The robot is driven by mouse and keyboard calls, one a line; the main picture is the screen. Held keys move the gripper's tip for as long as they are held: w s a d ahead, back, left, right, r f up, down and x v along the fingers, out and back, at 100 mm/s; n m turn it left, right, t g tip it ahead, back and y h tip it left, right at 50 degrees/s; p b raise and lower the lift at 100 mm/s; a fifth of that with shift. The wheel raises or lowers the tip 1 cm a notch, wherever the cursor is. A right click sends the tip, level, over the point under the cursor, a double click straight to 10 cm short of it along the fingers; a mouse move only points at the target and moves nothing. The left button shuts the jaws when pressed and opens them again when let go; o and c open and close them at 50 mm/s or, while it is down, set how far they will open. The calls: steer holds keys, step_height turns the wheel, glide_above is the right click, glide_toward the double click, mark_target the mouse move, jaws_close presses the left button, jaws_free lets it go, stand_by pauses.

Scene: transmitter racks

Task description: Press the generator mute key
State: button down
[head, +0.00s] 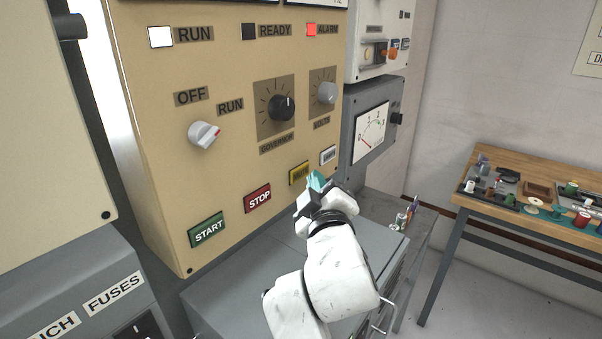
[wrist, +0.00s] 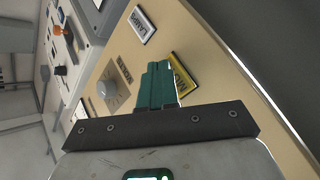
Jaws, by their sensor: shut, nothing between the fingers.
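The yellow mute key (head: 298,173) is on the tan generator panel (head: 180,110), in the row of keys between the red STOP key (head: 257,197) and the white LAMPS key (head: 328,155). My gripper (head: 317,180) has its teal fingers shut and empty, just right of the mute key in the head view. In the wrist view the shut fingers (wrist: 157,72) point at the panel and cover part of the yellow mute key (wrist: 184,75). I cannot tell whether the fingertips touch the panel. The red ALARM lamp (head: 311,30) looks lit.
The green START key (head: 207,229) is at the row's lower left. The OFF/RUN switch (head: 204,134), governor knob (head: 281,107) and volts knob (head: 326,93) stick out above. A grey meter box (head: 355,150) stands right. A wooden bench (head: 470,190) with small parts is farther right.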

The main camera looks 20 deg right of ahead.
steer(key=shift+w, duration=0.1)
stand_by(0.6)
steer(key=shift+w+a, duration=0.25)
steer(key=shift+w+a, duration=0.2)
steer(key=shift+w, duration=0.1)
stand_by(0.7)
steer(key=shift+s, duration=0.1)
steer(key=shift+s+d, duration=0.45)
steer(key=shift+s, duration=0.1)
stand_by(0.3)
steer(key=s+d+p, duration=0.1)
steer(key=s, duration=0.1)
steer(key=s+d+p, duration=0.1)
steer(key=s+d, duration=0.1)
stand_by(0.4)
stand_by(0.5)
